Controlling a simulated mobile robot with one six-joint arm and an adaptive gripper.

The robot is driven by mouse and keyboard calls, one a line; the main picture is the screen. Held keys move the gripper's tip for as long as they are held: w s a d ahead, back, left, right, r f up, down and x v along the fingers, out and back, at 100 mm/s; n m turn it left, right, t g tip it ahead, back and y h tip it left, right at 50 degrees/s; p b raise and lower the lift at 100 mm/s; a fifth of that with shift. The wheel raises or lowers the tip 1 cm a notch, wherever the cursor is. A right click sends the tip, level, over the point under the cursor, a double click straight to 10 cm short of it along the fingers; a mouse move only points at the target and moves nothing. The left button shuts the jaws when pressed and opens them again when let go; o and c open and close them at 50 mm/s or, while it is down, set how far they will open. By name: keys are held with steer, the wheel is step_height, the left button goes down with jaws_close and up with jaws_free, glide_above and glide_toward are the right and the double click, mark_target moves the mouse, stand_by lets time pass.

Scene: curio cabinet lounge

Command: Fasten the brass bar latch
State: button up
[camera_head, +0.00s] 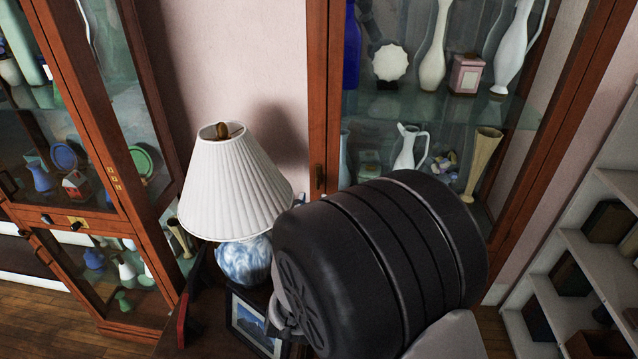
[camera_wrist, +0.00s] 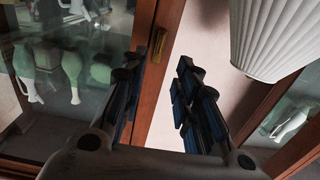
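A small brass fitting (camera_head: 77,222) with a dark knob sits on the rail between the upper and lower doors of the left wooden cabinet (camera_head: 60,75); it is too small to tell whether it is the bar latch or how it stands. A narrow brass piece (camera_head: 319,177) is on the door frame of the right cabinet; a similar brass piece (camera_wrist: 158,43) shows on a wooden frame in the wrist view. My gripper (camera_wrist: 158,72) is open and empty, its fingers apart below that piece in the picture. In the head view my dark arm hides most of it.
A lamp with a pleated white shade (camera_head: 232,185) and blue-white base (camera_head: 245,260) stands between the cabinets, close to my arm. A framed picture (camera_head: 252,325) stands in front of it. Glass doors cover shelves of vases. A white bookshelf (camera_head: 590,255) is at the right.

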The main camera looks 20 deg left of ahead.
mark_target(317, 182)
steer(key=x, duration=0.9)
steer(key=shift+w, duration=0.2)
steer(key=shift+c, duration=0.3)
jaws_close()
